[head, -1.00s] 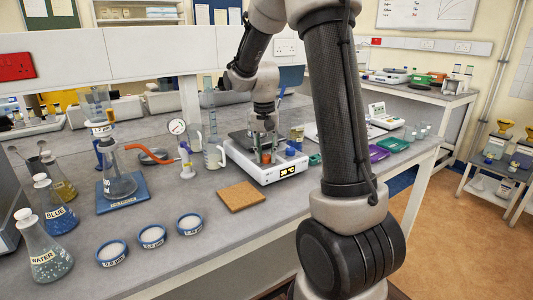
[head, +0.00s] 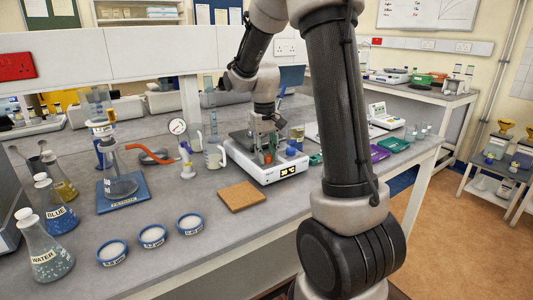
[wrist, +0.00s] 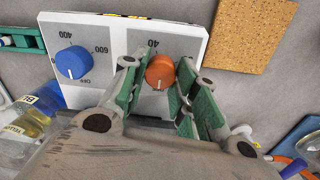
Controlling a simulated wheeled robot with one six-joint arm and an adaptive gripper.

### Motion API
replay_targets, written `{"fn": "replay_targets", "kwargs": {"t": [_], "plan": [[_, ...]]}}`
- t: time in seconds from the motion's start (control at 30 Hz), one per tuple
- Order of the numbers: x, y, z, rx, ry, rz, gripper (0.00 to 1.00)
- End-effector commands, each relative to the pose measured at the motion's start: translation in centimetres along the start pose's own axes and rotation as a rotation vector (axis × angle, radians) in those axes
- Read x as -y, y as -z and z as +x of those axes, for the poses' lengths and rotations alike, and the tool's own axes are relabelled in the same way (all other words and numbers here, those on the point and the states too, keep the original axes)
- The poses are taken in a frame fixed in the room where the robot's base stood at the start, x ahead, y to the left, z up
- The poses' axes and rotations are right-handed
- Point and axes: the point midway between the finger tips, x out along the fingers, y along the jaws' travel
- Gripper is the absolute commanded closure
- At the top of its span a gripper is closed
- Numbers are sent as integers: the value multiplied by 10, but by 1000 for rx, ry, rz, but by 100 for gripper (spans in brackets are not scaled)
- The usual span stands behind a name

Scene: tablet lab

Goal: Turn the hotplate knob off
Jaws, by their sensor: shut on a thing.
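The white hotplate (head: 262,174) stands on the bench with a lit display on its front. In the wrist view its panel (wrist: 110,38) carries an orange knob (wrist: 160,71) and a blue knob (wrist: 73,62). My gripper (wrist: 157,82) is shut on the orange knob, one green-padded finger on each side. The orange knob's white mark points down in the wrist view, towards the OFF print, which is partly hidden. The blue knob stands free to the left. In the head view my gripper (head: 266,148) points down over the hotplate's front.
A cork mat (head: 241,197) lies in front of the hotplate.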

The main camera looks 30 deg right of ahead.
Motion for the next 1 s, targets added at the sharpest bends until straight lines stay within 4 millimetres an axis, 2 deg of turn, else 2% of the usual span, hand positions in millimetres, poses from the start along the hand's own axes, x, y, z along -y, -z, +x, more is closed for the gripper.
{"fn": "replay_targets", "kwargs": {"t": [0.3,0.33,0.43,0.77,0.87,1.0], "plan": [[0,1,-1,-2,0,-2,95],[0,1,-1,-2,0,-2,67],[0,1,-1,-2,0,-1,49],[0,0,-1,-1,0,0,49],[0,1,-10,-3,0,0,49],[0,1,-35,-5,0,-1,49]]}}
